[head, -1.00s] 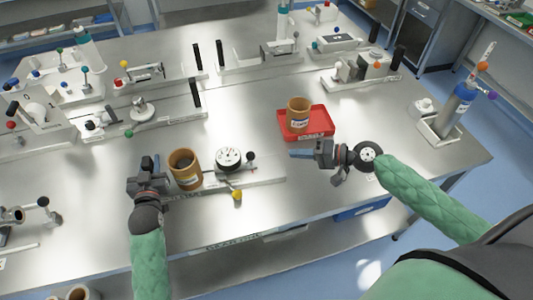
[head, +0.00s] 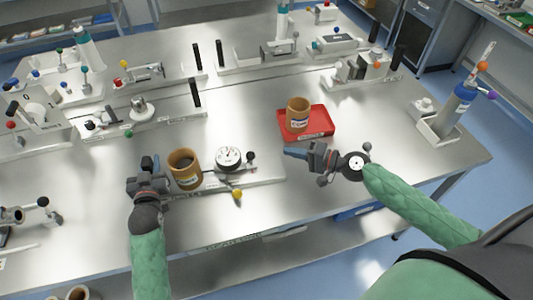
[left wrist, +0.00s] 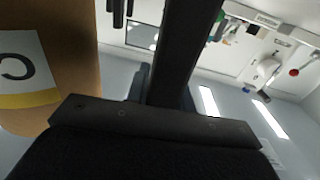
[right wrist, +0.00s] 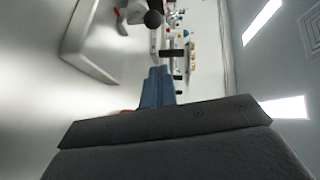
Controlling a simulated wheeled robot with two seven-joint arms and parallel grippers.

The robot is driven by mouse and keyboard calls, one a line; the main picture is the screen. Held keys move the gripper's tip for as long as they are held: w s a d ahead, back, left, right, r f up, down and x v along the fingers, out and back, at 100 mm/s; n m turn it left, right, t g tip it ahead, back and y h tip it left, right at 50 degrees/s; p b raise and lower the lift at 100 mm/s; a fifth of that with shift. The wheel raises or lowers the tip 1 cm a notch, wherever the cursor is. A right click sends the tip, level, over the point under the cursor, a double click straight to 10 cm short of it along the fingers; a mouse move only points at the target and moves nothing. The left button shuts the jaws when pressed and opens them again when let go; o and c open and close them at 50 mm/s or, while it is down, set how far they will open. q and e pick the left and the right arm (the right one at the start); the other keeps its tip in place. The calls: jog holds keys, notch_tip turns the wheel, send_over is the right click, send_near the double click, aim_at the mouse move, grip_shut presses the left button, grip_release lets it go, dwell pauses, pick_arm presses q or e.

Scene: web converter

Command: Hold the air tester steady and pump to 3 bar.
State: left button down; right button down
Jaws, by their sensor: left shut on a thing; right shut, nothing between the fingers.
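The air tester (head: 262,182) is a pale bar-shaped base near the table's front edge. It carries a white round gauge (head: 228,157), a black-knobbed lever (head: 250,158) and a yellow knob (head: 237,195). A brown cylinder with a label (head: 185,170) stands at its left part. My left gripper (head: 150,168) is shut on a black upright handle (left wrist: 183,50) at the tester's left end, beside the cylinder. My right gripper (head: 290,153) is shut and empty, to the right of the lever and apart from it. The gauge reading is too small to tell.
A red tray (head: 318,130) with a brown labelled cup (head: 298,115) lies behind my right gripper. Other fixtures with black posts (head: 195,92) stand further back. A blue bottle on a stand (head: 455,105) is at the right edge. Bare table lies between tester and tray.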

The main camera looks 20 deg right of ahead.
aim_at(251, 158)
jog(key=x, duration=0.5)
jog(key=shift+s+a+f, duration=0.1)
jog(key=shift+a+f, duration=0.05)
jog(key=shift+a, duration=0.4)
jog(key=shift+s+a+f, duration=0.1)
jog(key=shift+a+f, duration=0.05)
jog(key=shift+a, duration=0.4)
jog(key=shift+s+a+f, duration=0.1)
jog(key=shift+a+f, duration=0.1)
jog(key=shift+a, duration=0.6)
jog(key=shift+s+a+f, duration=0.1)
jog(key=shift+a, duration=0.5)
